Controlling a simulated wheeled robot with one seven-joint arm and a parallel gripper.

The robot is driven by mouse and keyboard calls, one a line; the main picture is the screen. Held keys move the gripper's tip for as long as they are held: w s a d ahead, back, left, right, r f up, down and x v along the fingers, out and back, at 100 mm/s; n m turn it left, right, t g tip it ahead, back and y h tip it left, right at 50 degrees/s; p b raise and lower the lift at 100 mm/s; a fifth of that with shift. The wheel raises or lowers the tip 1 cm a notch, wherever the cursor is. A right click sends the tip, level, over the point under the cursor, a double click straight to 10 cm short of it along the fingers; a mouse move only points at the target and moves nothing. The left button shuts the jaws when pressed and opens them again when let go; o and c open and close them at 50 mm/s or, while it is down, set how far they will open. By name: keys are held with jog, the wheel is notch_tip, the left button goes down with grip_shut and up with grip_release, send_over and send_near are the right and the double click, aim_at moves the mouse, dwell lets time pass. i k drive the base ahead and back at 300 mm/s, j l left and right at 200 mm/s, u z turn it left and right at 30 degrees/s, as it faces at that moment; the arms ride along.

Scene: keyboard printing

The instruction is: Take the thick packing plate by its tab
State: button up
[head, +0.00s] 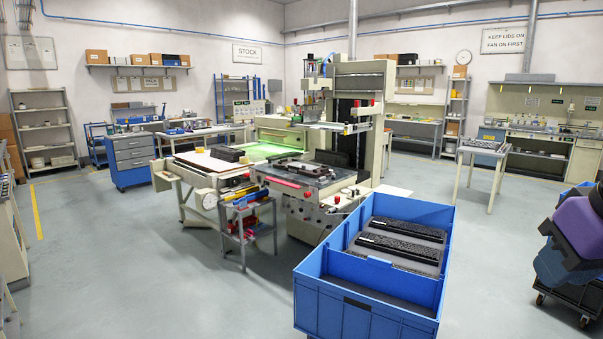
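I cannot pick out the thick packing plate or its tab for certain. A large blue crate (322,303) stands in the right foreground. Dark keyboards lie in it: one towards the back (408,229) and one in front of it (397,248). Flat grey surfaces show around the keyboards, but I cannot tell whether these are plates. The near part of the crate looks dark and its floor is partly hidden by the front wall.
A printing machine (362,82) with a green-lit bed stands behind the crate. A small grey cart (248,232) holds coloured items at its left. Grey floor (130,285) is open at the left.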

aim_at(303, 167)
jog(key=i+j+u, duration=0.65)
jog(key=j+u, duration=0.15)
jog(key=i+j+u, duration=0.45)
jog(key=i+u, duration=0.3)
jog(key=i+z, duration=0.35)
jog(key=i, duration=0.4)
jog(key=i+j+z, duration=0.2)
jog(key=i+z, duration=0.2)
jog(key=i, duration=0.35)
jog(key=i+z, duration=0.25)
jog(key=i, duration=0.45)
jog(key=i+z, duration=0.25)
jog(key=i, duration=0.4)
jog(key=i+j+z, duration=0.25)
jog(key=i, duration=0.45)
jog(key=i+l+z, duration=0.1)
jog(key=i+l, duration=0.3)
jog(key=i, duration=0.15)
jog(key=i+l, duration=0.35)
jog(key=i, duration=0.15)
jog(key=i+l+z, duration=0.15)
jog(key=i+l, duration=0.2)
jog(key=i, duration=0.2)
